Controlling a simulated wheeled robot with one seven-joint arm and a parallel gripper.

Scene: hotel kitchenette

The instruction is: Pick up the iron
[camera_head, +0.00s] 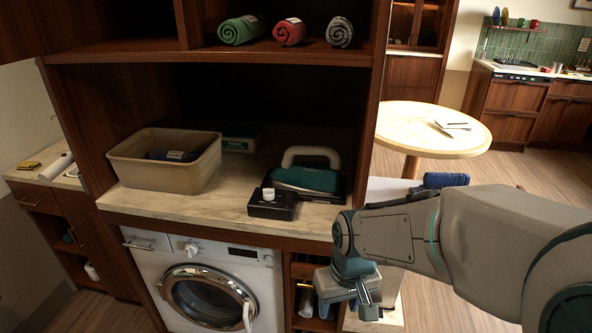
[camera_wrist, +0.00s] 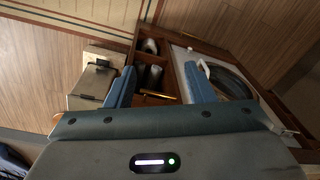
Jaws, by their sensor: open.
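The iron (camera_head: 306,178) is teal with a white handle. In the head view it rests on the marble counter inside the wooden cabinet, towards the right side, behind a small black box with a white knob (camera_head: 271,203). My gripper (camera_head: 366,303) is lower and to the right of the iron, outside the cabinet and below the counter level. In the wrist view its two blue fingers (camera_wrist: 160,92) are spread apart with nothing between them. The iron does not show in the wrist view.
A beige bin (camera_head: 166,160) stands left of the iron on the counter (camera_head: 225,213). A shelf (camera_head: 210,54) with rolled towels hangs above. The washing machine (camera_head: 205,284) is below. A round table (camera_head: 430,128) is behind.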

